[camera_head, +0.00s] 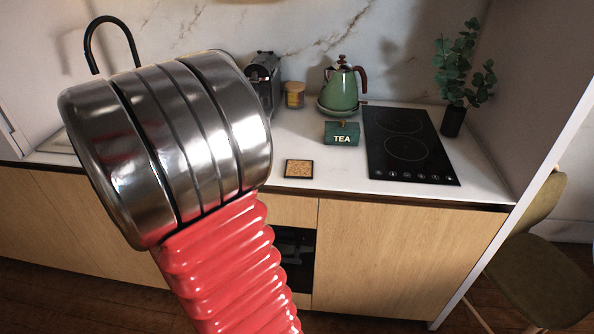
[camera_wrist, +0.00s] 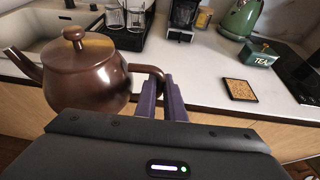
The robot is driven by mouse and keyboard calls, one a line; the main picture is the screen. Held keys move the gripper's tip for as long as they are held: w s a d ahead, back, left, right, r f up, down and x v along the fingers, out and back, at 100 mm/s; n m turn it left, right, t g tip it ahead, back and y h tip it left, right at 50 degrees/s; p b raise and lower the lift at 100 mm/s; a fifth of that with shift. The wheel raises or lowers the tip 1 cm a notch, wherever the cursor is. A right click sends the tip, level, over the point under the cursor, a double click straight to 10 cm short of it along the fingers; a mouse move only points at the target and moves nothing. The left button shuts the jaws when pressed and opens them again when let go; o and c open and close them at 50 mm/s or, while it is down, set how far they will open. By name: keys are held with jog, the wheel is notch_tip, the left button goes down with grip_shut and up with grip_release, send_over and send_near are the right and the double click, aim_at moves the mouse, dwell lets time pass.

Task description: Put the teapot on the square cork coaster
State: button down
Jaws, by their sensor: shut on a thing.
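A brown teapot (camera_wrist: 88,80) with a lid knob and a spout on the left shows in the wrist view. My gripper (camera_wrist: 165,85) is shut on the teapot's handle at its right side and holds it in front of the counter edge. The square cork coaster (camera_head: 299,169), dark-rimmed, lies bare near the counter's front edge in the head view. It also shows in the wrist view (camera_wrist: 240,89), to the right of my gripper and apart from the teapot. In the head view my arm hides the gripper and the teapot.
A green kettle (camera_head: 341,90) stands at the back, behind a green TEA box (camera_head: 341,133). A black cooktop (camera_head: 408,145) lies right of the coaster.

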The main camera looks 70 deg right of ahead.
jog(key=s+d+r+m+g, duration=0.1)
jog(key=s+d+m+g, duration=0.2)
jog(key=s, duration=0.7)
jog(key=s+d+r+m+g+y, duration=0.1)
jog(key=s+d+m+g, duration=0.2)
jog(key=s+d, duration=0.4)
jog(key=s+d+r+m+g, duration=0.2)
jog(key=s+d+m+g, duration=0.1)
jog(key=s, duration=1)
jog(key=shift+s+d+g+y, duration=0.25)
jog(key=shift+d+g, duration=0.45)
jog(key=shift+d, duration=0.4)
jog(key=shift+f, duration=0.1)
notch_tip(320, 180, down, 6)
jog(key=shift+f, duration=0.15)
jog(key=shift+f, duration=1.8)
jog(key=shift+f, duration=0.1)
